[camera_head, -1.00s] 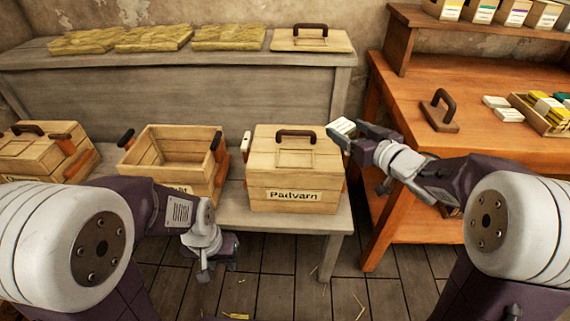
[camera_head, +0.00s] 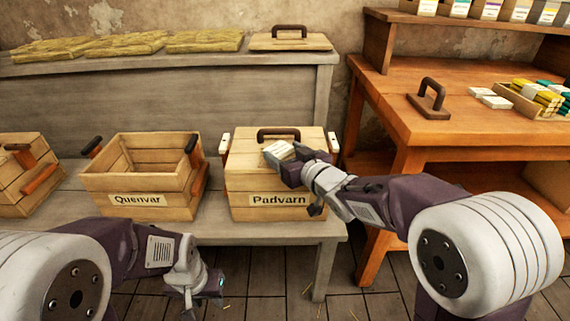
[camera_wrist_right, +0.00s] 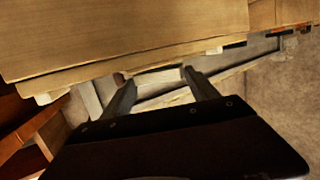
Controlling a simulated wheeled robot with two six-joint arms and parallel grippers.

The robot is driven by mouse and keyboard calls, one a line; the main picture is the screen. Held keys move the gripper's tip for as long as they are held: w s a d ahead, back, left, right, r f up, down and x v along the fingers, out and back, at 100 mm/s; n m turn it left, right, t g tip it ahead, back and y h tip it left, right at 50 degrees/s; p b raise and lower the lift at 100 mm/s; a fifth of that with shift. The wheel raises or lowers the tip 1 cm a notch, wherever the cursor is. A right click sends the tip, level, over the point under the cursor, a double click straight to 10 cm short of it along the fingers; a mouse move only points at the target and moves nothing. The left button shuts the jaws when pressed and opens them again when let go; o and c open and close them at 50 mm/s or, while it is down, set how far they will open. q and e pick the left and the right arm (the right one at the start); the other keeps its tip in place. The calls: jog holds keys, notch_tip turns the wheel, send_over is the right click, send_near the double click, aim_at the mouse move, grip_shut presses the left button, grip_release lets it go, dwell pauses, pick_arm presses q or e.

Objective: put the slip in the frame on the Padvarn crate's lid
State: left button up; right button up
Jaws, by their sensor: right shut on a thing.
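The Padvarn crate (camera_head: 246,205) stands on the grey bench with its lid (camera_head: 243,150) on and a dark handle (camera_head: 279,132) on top. My right gripper (camera_head: 287,163) is shut on a white slip (camera_head: 278,151) and holds it over the front part of the lid. I cannot tell whether the slip touches the lid. The frame on the lid is hidden behind the slip and gripper. In the right wrist view, the fingers (camera_wrist_right: 160,90) stand apart with a pale piece between them, close to wooden boards. My left gripper (camera_head: 193,300) hangs low in front of the bench, its jaws unclear.
The open Quenvar crate (camera_head: 135,200) stands left of the Padvarn crate, and another crate (camera_head: 22,185) is at the far left. A loose lid (camera_head: 262,43) lies on the back shelf. The orange table (camera_head: 400,120) at right holds a dark-handled block (camera_head: 428,100) and white slips (camera_head: 490,98).

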jog(key=shift+f, duration=0.7)
jog(key=shift+c, duration=0.8)
jog(key=shift+r, duration=0.15)
jog(key=o, duration=1.5)
pick_arm(q)
jog(key=shift+f, duration=0.4)
notch_tip(320, 180, up, 2)
jog(key=p, duration=0.2)
jog(key=shift+r+p, duration=0.2)
jog(key=shift+p, duration=0.15)
pick_arm(e)
jog(key=v, duration=1.2)
